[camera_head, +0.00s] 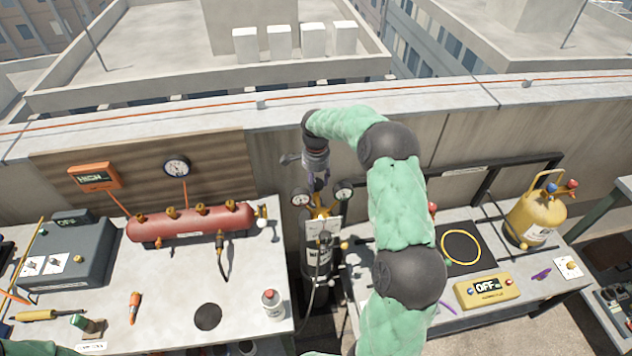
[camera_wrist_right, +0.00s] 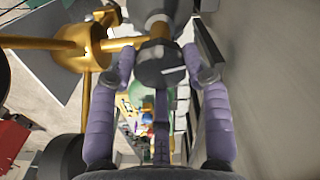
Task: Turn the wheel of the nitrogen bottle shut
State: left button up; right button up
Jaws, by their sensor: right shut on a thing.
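The nitrogen bottle (camera_head: 318,258) is a grey cylinder standing upright in the gap between the two work tables. A brass regulator with two round gauges (camera_head: 343,190) sits at its top. My right gripper (camera_head: 317,182) reaches down to the bottle's top from behind the gauges. In the right wrist view, its two purple fingers (camera_wrist_right: 162,66) are closed on either side of the dark wheel (camera_wrist_right: 160,72), shut on it. Brass fittings (camera_wrist_right: 82,46) show to the left of the wheel there. In the head view the gripper hides the wheel. My left gripper is out of view.
The right table bears a yellow cylinder (camera_head: 535,220) and a yellow OFF meter (camera_head: 487,290). A parapet wall (camera_head: 275,165) stands close behind the bottle.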

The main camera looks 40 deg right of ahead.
aim_at(316, 182)
jog(key=shift+f+m, duration=0.15)
jog(key=shift+m, duration=0.95)
jog(key=o, duration=1.2)
jog(key=shift+c, duration=0.2)
notch_tip(316, 182, up, 12)
